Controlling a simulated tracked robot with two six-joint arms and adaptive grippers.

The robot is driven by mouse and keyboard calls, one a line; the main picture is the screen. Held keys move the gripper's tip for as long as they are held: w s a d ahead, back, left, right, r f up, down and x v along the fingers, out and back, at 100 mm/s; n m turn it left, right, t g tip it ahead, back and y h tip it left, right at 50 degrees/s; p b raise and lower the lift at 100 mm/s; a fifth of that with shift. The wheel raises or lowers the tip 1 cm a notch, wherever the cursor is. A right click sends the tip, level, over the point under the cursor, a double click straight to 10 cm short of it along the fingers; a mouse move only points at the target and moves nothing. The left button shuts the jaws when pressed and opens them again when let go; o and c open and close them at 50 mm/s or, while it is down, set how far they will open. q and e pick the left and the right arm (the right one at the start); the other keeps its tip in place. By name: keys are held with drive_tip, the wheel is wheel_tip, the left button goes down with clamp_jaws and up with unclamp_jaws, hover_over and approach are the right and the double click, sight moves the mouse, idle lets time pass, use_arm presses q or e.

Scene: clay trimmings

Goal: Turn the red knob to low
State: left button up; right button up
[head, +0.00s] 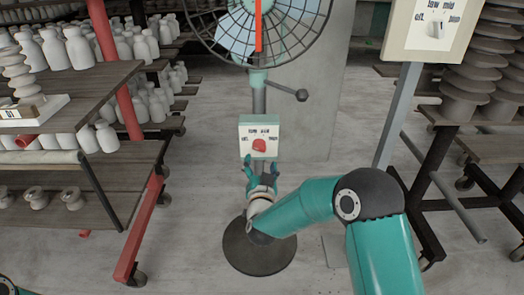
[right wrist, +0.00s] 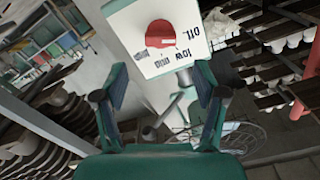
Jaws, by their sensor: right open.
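The red knob (head: 259,146) sits on the front of a pale control box (head: 246,131) on the fan's stand. Labels are printed above and beside it; I cannot tell for sure which one it points to. In the right wrist view the red knob (right wrist: 160,34) and the box (right wrist: 120,22) appear upside down, beyond the fingertips. My right gripper (head: 261,168) is open and empty, just below and in front of the box, with its fingers pointing up toward it. In the right wrist view my right gripper (right wrist: 160,82) has a wide gap between its fingers. My left gripper is out of view.
A caged fan (head: 257,30) stands above the box on a round dark base (head: 258,250). Shelves of white bottles (head: 110,95) fill the left; a dark rack (head: 470,90) stands right.

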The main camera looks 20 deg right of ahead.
sight(260, 148)
drive_tip(key=x, duration=0.7)
drive_tip(key=shift+w+d+b, duration=0.1)
drive_tip(key=shift+w+b, duration=0.2)
drive_tip(key=shift+w, duration=0.05)
